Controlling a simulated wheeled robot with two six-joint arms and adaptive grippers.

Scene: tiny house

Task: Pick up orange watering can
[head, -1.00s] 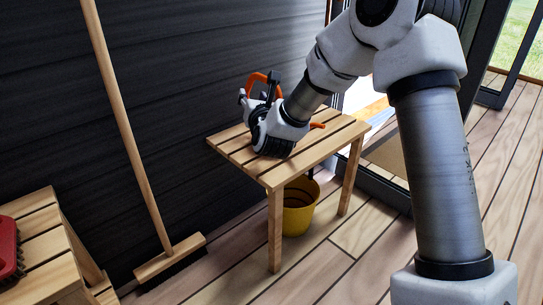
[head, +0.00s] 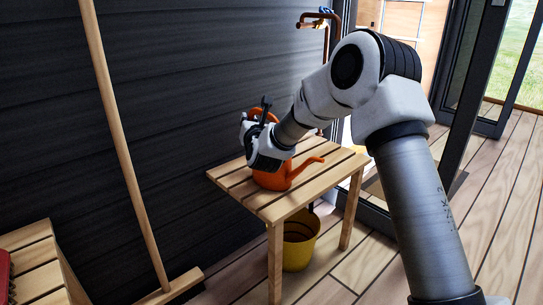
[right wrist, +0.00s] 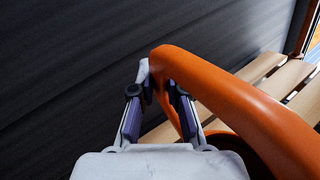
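The orange watering can (head: 274,179) stands upright on the small slatted wooden table (head: 330,172). Its curved spout points right and its looped handle rises at the upper left. My right gripper (head: 255,118) is at the handle, above and to the left of the can body, and hides part of it. In the right wrist view the thick orange handle (right wrist: 225,93) arches to the right. The fingers of my right gripper (right wrist: 160,90) are drawn close together on the handle's far bend. The can's base appears to rest on the table. My left gripper is out of view.
A yellow bucket (head: 299,242) stands under the table. A broom (head: 121,140) leans against the dark plank wall at left. Another slatted wooden piece (head: 32,262) is at lower left. Copper pipes rise behind the table; open floor lies right.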

